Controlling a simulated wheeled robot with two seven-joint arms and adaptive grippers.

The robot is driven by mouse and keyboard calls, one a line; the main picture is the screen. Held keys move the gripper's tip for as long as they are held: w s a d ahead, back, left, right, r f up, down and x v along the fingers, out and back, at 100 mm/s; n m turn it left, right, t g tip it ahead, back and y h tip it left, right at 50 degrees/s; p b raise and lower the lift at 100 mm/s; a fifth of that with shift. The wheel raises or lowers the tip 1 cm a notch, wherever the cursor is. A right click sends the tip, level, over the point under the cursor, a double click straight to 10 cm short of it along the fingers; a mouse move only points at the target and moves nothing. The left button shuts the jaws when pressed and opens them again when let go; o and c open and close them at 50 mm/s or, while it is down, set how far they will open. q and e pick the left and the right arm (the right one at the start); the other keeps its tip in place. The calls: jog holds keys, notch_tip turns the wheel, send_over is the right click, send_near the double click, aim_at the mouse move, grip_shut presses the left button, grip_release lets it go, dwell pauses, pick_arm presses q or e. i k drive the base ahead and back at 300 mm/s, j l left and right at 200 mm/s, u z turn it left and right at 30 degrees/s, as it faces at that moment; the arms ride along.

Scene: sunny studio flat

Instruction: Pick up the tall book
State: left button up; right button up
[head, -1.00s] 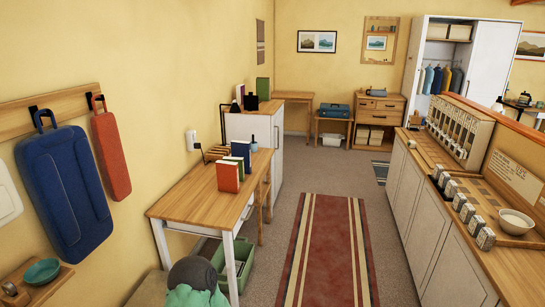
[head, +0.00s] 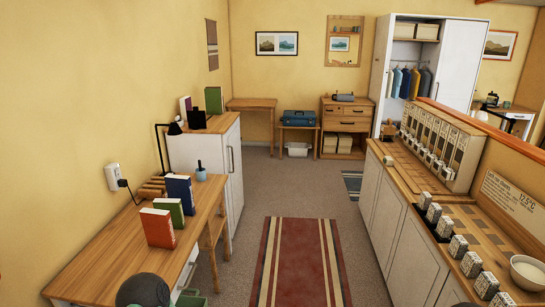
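Three upright books stand on the wooden desk (head: 108,248) at the left: a red book (head: 157,228) in front, a green book (head: 169,211) behind it, and a blue book (head: 180,194) at the back. The blue one looks taller than the green one. On the white cabinet (head: 205,150) beyond, a dark green book (head: 214,100) and a purple book (head: 186,104) stand upright, the purple one partly hidden. I cannot tell for sure which is the tall book.
A desk lamp (head: 160,146) and a blue-grey pot (head: 201,174) stand near the books. A striped rug (head: 300,262) lies in the open aisle. A long counter (head: 402,190) with dispensers (head: 440,140) borders the right side. The floor towards the far wall is clear.

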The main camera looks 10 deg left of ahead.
aim_at(177, 186)
jog(key=i+u, duration=0.15)
jog(key=i, duration=0.35)
jog(key=i+l+u, duration=0.15)
jog(key=i, duration=0.35)
jog(key=i+l+u, duration=0.2)
jog(key=i, duration=0.35)
jog(key=i+l+u, duration=0.1)
jog(key=u, duration=0.3)
jog(key=i+l+u, duration=0.2)
jog(key=u, duration=0.25)
jog(key=i+l+u, duration=0.25)
jog(key=u, duration=0.15)
jog(key=i+l+u, duration=0.15)
jog(key=l+u, duration=0.5)
jog(key=u, duration=0.2)
jog(key=i, duration=0.05)
